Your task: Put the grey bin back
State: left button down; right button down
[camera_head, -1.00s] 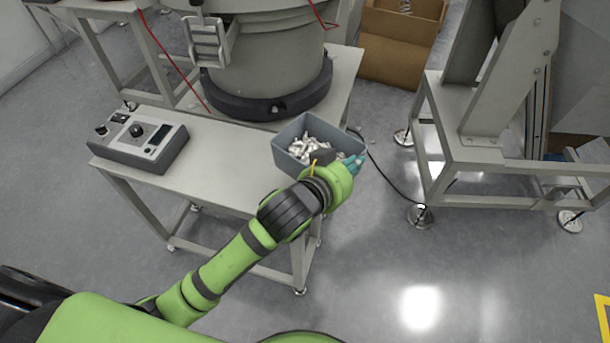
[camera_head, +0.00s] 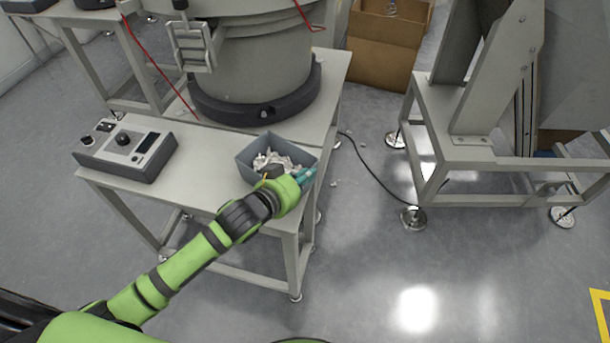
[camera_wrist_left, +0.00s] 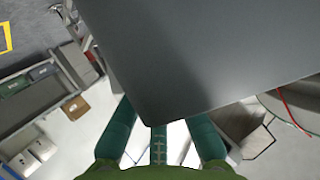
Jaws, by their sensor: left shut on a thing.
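The grey bin (camera_head: 248,171) is an open box with silvery metal parts inside. In the head view it is at the front right corner of the grey table (camera_head: 205,180). I cannot tell whether its base touches the tabletop. My left gripper (camera_head: 306,177) is shut on the grey bin at its right side. Its teal fingertips show there, and the arm hides part of the bin's front. In the left wrist view the bin's smooth wall (camera_wrist_left: 200,50) fills the upper middle, by the teal fingers. My right gripper is not in view.
A control box (camera_head: 125,152) sits on the table's left part. A large round feeder (camera_head: 255,70) with a dark base stands behind the bin. A metal frame (camera_head: 470,155) stands at the right, a cardboard box (camera_head: 380,62) behind. A cable and small pieces lie on the floor.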

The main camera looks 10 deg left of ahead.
pick_arm(q)
jog(key=c, duration=1.7)
grip_release()
jog(key=shift+f, duration=0.1)
jog(key=o, duration=0.3)
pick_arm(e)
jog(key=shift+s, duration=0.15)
